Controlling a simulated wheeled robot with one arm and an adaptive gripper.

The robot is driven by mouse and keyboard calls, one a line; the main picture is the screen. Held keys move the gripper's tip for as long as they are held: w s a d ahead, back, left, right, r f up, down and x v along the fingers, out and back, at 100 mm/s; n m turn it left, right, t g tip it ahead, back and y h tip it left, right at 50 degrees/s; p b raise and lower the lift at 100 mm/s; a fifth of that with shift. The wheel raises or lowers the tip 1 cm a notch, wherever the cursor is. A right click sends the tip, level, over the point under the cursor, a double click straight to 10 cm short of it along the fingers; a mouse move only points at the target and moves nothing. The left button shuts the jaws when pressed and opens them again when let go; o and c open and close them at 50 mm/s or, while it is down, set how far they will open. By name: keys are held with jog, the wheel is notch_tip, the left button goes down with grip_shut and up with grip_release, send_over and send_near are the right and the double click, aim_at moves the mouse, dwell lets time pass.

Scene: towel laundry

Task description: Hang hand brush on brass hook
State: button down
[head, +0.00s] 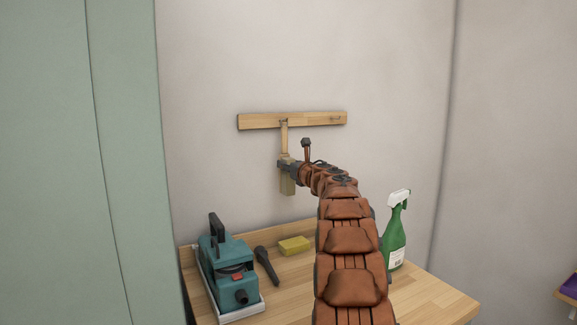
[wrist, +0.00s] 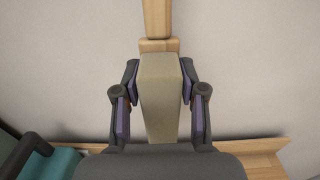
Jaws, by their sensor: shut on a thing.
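The hand brush has a light wooden handle (head: 284,140) pointing up and a beige bristle block (head: 288,187) below. It hangs upright in my gripper (head: 286,167), which is shut on its head. In the wrist view, the pads of my gripper (wrist: 160,95) press both sides of the beige block (wrist: 162,75), and the handle (wrist: 157,18) runs up out of frame. The handle's top overlaps the left part of the wooden wall rail (head: 262,122). A small hook (head: 337,119) shows at the rail's right end. Whether the handle touches the rail or a hook cannot be told.
Below is a wooden table (head: 437,297). On it stand a teal machine (head: 225,262) in a white tray, a dark handled tool (head: 267,266), a yellow sponge (head: 294,246) and a green spray bottle (head: 395,235). The wall around the rail is clear.

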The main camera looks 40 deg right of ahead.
jog(key=c, duration=0.6)
grip_release()
jog(key=shift+s, duration=0.1)
jog(key=shift+v, duration=5.95)
